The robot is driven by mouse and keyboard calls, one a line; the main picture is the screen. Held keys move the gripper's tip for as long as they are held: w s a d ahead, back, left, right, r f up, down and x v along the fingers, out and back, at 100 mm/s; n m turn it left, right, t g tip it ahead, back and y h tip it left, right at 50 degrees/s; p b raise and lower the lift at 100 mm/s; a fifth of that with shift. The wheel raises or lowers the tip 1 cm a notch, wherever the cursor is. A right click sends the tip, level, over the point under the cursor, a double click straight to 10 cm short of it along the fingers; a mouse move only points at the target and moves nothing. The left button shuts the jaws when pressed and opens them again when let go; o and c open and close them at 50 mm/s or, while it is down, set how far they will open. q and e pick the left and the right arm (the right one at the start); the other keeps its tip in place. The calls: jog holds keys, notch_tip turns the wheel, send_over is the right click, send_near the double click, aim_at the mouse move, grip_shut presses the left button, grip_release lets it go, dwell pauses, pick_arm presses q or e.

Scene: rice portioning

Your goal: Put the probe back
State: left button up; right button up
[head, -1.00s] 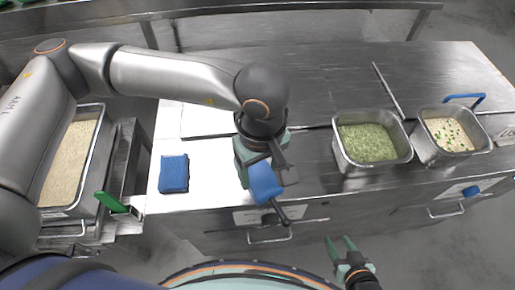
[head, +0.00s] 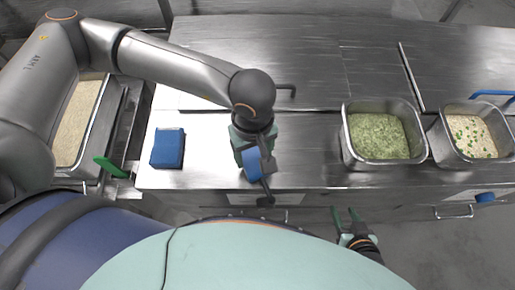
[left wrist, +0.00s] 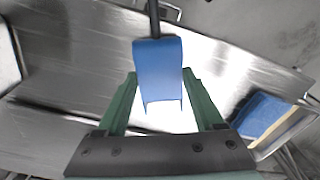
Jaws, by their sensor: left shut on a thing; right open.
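The probe has a blue handle (head: 252,165) and a dark rod. My left gripper (head: 255,153) is shut on it and holds it above the steel counter's front part. In the left wrist view the probe's blue handle (left wrist: 158,75) sits between the green fingers, with the dark rod pointing away from them. I cannot tell how high the probe is above the counter. My right gripper (head: 345,215) is open and empty, low in front of the counter. No holder for the probe can be made out for certain.
A blue block (head: 168,148) lies on the steel counter (head: 205,150), left of the probe. A pan of green food (head: 345,150) and a pan of pale food with green bits (head: 447,150) stand to the right. A long pan (head: 100,130) and a green handle (head: 111,167) are at left.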

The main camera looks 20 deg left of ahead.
aim_at(253, 158)
pick_arm(q)
jog(key=shift+a, duration=0.15)
jog(key=o, duration=0.9)
jog(key=shift+f, duration=0.1)
jog(key=o, duration=0.5)
jog(key=shift+c, duration=0.2)
jog(key=shift+r, duration=0.55)
notch_tip(253, 158, up, 11)
jog(key=b, duration=0.1)
jog(key=shift+r+b, duration=0.15)
jog(key=shift+b, duration=0.15)
